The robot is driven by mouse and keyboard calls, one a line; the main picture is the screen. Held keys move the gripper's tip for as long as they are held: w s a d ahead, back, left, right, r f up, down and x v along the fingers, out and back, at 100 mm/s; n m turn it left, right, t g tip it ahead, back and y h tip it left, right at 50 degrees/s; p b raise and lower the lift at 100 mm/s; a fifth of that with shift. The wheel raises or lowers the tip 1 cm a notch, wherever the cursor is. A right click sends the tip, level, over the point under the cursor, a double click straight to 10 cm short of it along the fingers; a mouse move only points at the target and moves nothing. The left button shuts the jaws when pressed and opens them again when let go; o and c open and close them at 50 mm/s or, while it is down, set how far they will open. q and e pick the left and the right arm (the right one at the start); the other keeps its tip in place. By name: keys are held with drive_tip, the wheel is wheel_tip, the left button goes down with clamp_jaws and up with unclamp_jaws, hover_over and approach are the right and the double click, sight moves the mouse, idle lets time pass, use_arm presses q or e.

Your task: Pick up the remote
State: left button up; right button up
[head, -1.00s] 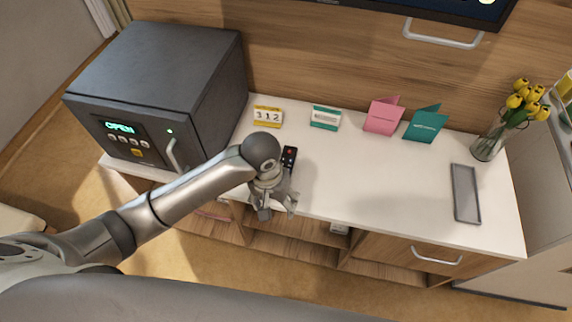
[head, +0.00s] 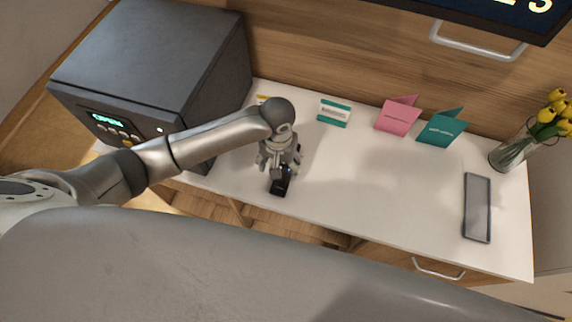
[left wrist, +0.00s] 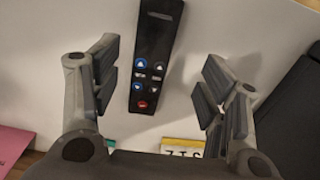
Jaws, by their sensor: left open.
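The black remote (head: 281,184) lies on the white counter (head: 350,193) near its front edge, partly hidden by my left gripper in the head view. In the left wrist view the remote (left wrist: 155,55) shows blue buttons and a red one, and lies between the finger lines, a little beyond the tips. My left gripper (head: 278,170) is over the remote, with its fingers (left wrist: 160,80) spread apart and nothing between them held. I cannot tell its exact height above the counter. My right gripper is not in view.
A dark safe (head: 150,75) reading OPEN stands at the left. A teal-and-white box (head: 334,112), a pink card (head: 398,115), a teal card (head: 442,127) and a tulip vase (head: 515,150) line the back. A grey tray (head: 477,208) lies at the right.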

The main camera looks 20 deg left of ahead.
sight(283, 175)
use_arm(q)
drive_tip(key=shift+w+d+f+p, duration=0.2)
drive_tip(key=shift+f+p, duration=0.1)
drive_tip(key=shift+f, duration=1.25)
drive_tip(key=shift+w+d+f+p, duration=0.15)
drive_tip(key=shift+f+p, duration=0.1)
drive_tip(key=shift+f, duration=1.25)
drive_tip(key=shift+s, duration=0.1)
drive_tip(key=c, duration=1.2)
